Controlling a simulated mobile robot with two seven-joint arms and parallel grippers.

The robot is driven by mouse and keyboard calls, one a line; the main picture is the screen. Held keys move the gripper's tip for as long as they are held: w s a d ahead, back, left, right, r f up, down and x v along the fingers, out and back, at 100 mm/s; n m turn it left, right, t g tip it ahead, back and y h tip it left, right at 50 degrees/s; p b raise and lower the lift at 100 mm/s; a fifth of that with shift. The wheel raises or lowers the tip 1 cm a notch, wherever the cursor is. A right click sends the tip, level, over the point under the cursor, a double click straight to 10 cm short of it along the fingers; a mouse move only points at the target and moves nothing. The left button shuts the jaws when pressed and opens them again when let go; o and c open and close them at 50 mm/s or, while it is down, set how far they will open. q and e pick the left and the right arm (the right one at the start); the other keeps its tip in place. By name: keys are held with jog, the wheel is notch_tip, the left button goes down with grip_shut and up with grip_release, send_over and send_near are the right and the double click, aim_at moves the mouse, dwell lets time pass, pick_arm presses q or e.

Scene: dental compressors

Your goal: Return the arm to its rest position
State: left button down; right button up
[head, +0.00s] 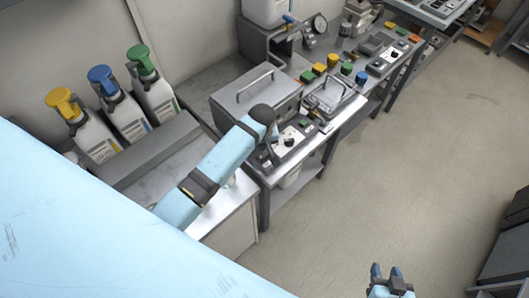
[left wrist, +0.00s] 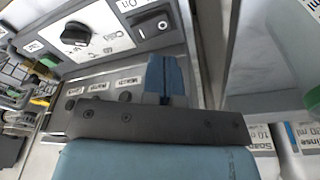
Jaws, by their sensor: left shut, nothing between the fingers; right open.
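My left arm (head: 222,160) is light blue and reaches over the bench to a control panel (head: 300,138). Its dark wrist end hangs beside the panel, and its fingertips cannot be made out in the head view. In the left wrist view my left gripper (left wrist: 166,76) is shut and empty, its blue fingers together in front of the panel face. That view also shows a black knob (left wrist: 75,33) and a black rocker switch (left wrist: 151,23). Whether the fingers touch the panel cannot be told. My right gripper (head: 387,272) is open and empty over the floor at the bottom.
Three white bottles with yellow (head: 64,103), blue (head: 101,76) and green (head: 143,60) tops stand at left behind a grey ledge. A metal box with a handle (head: 255,92) stands behind the left wrist. Open floor (head: 420,170) lies at right.

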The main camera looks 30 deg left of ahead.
pick_arm(q)
jog(key=shift+r, duration=0.75)
pick_arm(e)
jog(key=shift+s+f, duration=0.1)
jog(key=shift+s, duration=0.1)
